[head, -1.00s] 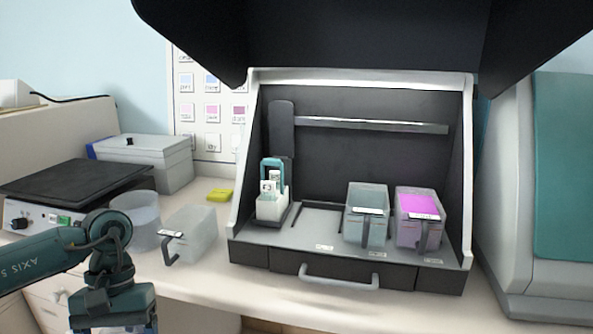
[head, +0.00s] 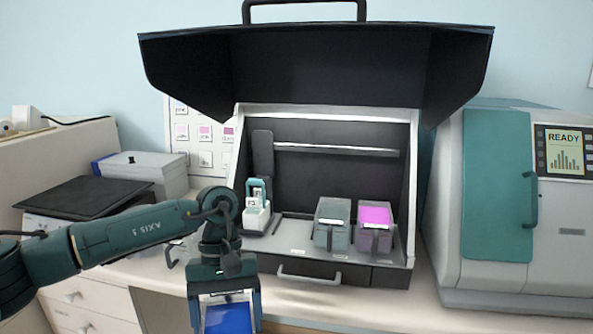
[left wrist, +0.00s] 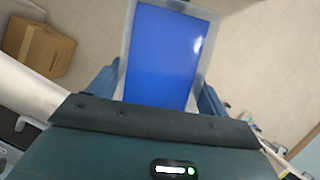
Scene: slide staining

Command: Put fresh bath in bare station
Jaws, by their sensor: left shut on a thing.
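My left gripper (head: 226,300) is shut on a bath filled with blue liquid (head: 228,318). It holds the bath in front of the counter, low in the head view. The blue bath (left wrist: 165,55) also shows between the fingers in the left wrist view, with floor below it. The black staining cabinet (head: 335,170) stands open behind. The bare station (head: 291,236) is the empty place on its deck, between the white slide rack (head: 257,218) and the grey-green bath (head: 331,235). A magenta bath (head: 374,238) stands at the right. My right gripper is not in view.
The cabinet's raised hood (head: 315,75) overhangs the deck. A drawer handle (head: 309,276) sticks out at its front. A teal-doored machine (head: 497,185) stands right. A hotplate (head: 85,196) and grey box (head: 145,172) stand left. My left arm hides much of the counter there.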

